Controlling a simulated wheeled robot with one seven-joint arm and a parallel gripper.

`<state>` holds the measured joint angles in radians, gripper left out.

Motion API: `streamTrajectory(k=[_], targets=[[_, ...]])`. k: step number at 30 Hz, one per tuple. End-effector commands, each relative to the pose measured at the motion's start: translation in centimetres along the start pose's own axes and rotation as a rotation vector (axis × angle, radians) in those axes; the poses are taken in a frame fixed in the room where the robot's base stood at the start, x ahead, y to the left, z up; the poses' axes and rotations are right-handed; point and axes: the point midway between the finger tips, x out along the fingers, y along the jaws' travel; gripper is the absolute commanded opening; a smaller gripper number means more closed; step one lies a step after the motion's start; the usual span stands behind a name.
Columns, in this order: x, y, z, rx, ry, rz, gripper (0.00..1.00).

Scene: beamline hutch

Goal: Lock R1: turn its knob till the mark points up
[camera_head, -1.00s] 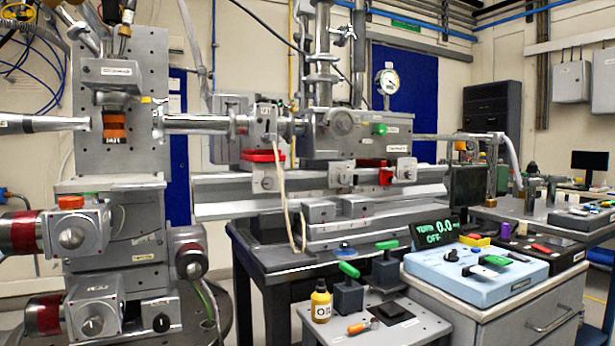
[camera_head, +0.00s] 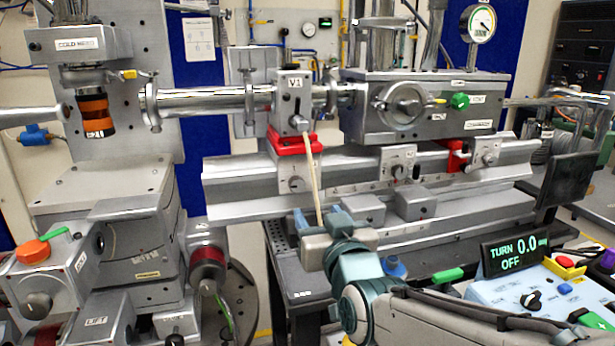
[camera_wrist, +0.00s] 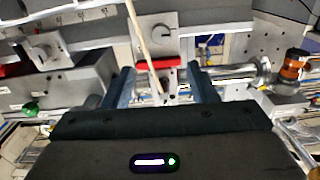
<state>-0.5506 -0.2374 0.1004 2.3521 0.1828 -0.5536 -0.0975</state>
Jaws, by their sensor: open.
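A grey rail carrier with a small round knob (camera_head: 294,184) sits on the long rail below the red block under V1. A tiny label is beside the knob, but I cannot read it, so I cannot confirm that it is R1. The same kind of knob shows in the wrist view (camera_wrist: 160,38), above the red block, with a short dark mark; its direction is unclear. My gripper (camera_head: 321,219) is below and slightly right of this knob in the head view, apart from it. Its two fingers (camera_wrist: 161,86) are open with nothing held.
Another knobbed carrier (camera_head: 398,171) and one by a red clamp (camera_head: 488,158) sit farther right on the rail. A thin pale cable (camera_head: 314,180) hangs from V1 close to the knob and my gripper. Grey blocks (camera_head: 357,209) lie below the rail.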

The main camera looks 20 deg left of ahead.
Motion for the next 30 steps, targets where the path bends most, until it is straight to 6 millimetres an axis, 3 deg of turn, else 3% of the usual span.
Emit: streamTrajectory(k=[21,30], targets=[[11.2,0.1,0.2,0.000,-0.004,0.001,0.53],[12.9,0.2,0.2,0.000,-0.003,0.002,0.53]])
